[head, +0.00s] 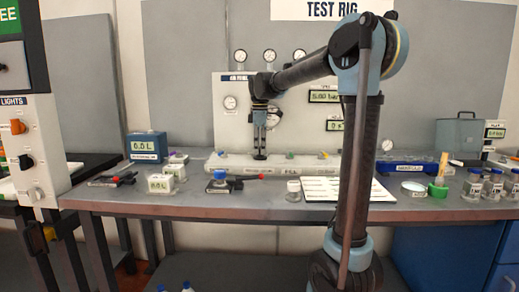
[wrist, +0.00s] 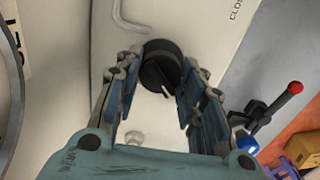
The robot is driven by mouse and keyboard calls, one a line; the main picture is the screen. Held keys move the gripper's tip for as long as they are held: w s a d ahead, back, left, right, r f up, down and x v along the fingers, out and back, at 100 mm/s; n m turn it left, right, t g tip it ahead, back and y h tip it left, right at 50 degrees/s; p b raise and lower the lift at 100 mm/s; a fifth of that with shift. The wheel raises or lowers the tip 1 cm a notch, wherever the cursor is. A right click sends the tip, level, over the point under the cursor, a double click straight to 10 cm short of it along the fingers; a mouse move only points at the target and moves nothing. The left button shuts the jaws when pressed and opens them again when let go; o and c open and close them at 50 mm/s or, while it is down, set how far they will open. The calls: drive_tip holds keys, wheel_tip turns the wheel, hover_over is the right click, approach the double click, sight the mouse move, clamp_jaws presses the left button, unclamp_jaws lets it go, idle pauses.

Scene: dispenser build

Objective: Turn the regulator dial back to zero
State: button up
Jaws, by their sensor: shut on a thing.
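The regulator dial (wrist: 160,62) is a round black knob with a pale pointer mark on a light panel face, in the wrist view. My gripper (wrist: 163,72) is shut on it, with one finger at each side of the knob. In the head view my gripper (head: 259,155) points down in front of the white air panel (head: 226,125), just above the bench unit. The dial cannot be made out there. The dial's scale and zero mark are not readable.
A red-ended lever (wrist: 293,90) lies to the right in the wrist view. Several gauges (head: 230,102) sit on and above the panel. A blue 0.0 L box (head: 146,147) stands left on the bench (head: 230,207). Jars (head: 492,184) stand at the right.

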drive_tip(key=shift+w, duration=0.2)
drive_tip(key=o, duration=1)
drive_tip(key=shift+o, duration=0.2)
drive_tip(key=shift+s, duration=0.1)
wheel_tip(320, 180, up, 12)
drive_tip(key=shift+f, duration=0.1)
